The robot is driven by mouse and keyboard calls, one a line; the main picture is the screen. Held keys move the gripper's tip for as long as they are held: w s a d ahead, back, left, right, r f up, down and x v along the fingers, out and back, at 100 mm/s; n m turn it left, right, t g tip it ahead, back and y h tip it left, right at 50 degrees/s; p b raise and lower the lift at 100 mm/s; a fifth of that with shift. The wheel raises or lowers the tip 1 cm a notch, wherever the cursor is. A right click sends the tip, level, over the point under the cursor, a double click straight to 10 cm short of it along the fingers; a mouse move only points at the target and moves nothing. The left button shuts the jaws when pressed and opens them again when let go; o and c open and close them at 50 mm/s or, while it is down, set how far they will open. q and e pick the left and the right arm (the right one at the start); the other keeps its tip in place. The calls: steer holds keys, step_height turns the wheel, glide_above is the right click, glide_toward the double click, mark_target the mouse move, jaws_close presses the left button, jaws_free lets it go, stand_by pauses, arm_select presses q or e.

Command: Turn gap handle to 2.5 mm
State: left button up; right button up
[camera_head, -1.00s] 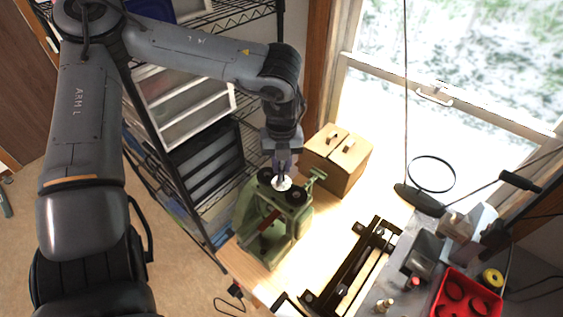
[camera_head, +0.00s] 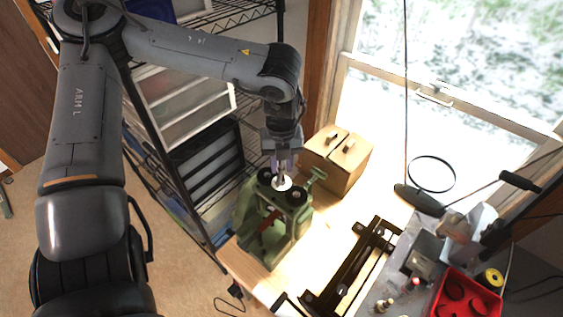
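A green rolling mill (camera_head: 277,250) stands on the wooden bench. On its top are two black knobs with a white dial (camera_head: 282,183) between them; the dial's marks are too small to read. A green lever sticks out at its top right. My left gripper (camera_head: 281,176) points down at the dial from above. Its fingertips are at the handle in the dial's middle; whether they are closed on it is too small to tell. My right gripper is not in view.
A wooden box (camera_head: 337,160) stands just behind the mill. A black rail frame (camera_head: 350,270) lies to the right. A red tray (camera_head: 467,298) and tools crowd the right side. A wire rack with drawers (camera_head: 185,110) is at left. Bare bench (camera_head: 335,225) lies between the mill and the frame.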

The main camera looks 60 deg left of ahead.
arm_select(q)
steer(key=o, duration=0.7)
steer(key=shift+r, duration=0.1)
step_height(320, 180, up, 11)
steer(key=shift+f+b, duration=0.15)
steer(key=shift+b, duration=0.75)
